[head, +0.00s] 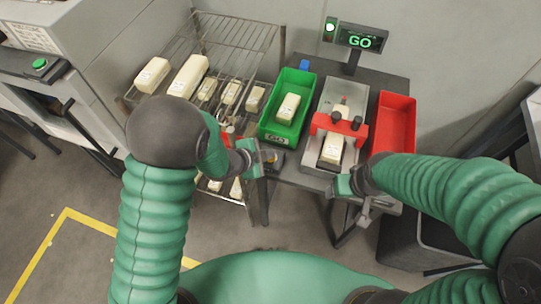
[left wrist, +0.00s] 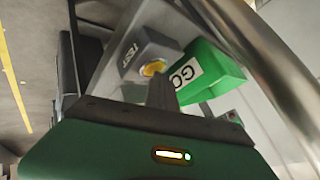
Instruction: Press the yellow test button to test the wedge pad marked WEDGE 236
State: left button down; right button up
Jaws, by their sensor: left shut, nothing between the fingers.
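The yellow test button (left wrist: 153,68) sits on a grey box marked TEST (left wrist: 135,55) in the left wrist view. My left gripper (left wrist: 162,92) is shut and empty, its dark tip close to the button; contact cannot be told. In the head view the left gripper (head: 258,162) is at the table's front edge, beside the small button box (head: 275,159). A cream wedge pad (head: 331,151) lies in the grey test fixture (head: 325,105) under a red clamp bar (head: 340,127); its marking is too small to read. My right gripper (head: 344,185) is just in front of the fixture, its jaws unclear.
A green bin (head: 268,130) labelled GO holds one pad (head: 288,107). A red bin (head: 395,122) stands right of the fixture and looks empty. The display (head: 360,41) reads GO beside a lit green lamp (head: 330,27). A wire rack (head: 225,40) at left carries several pads.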

pick_arm(q)
jog(key=shift+r, duration=0.1)
jog(key=shift+r+p, duration=0.7)
jog(key=shift+p, duration=0.05)
notch_tip(320, 180, up, 5)
jog(key=p, duration=0.4)
jog(key=shift+r, duration=0.1)
dwell(0.5)
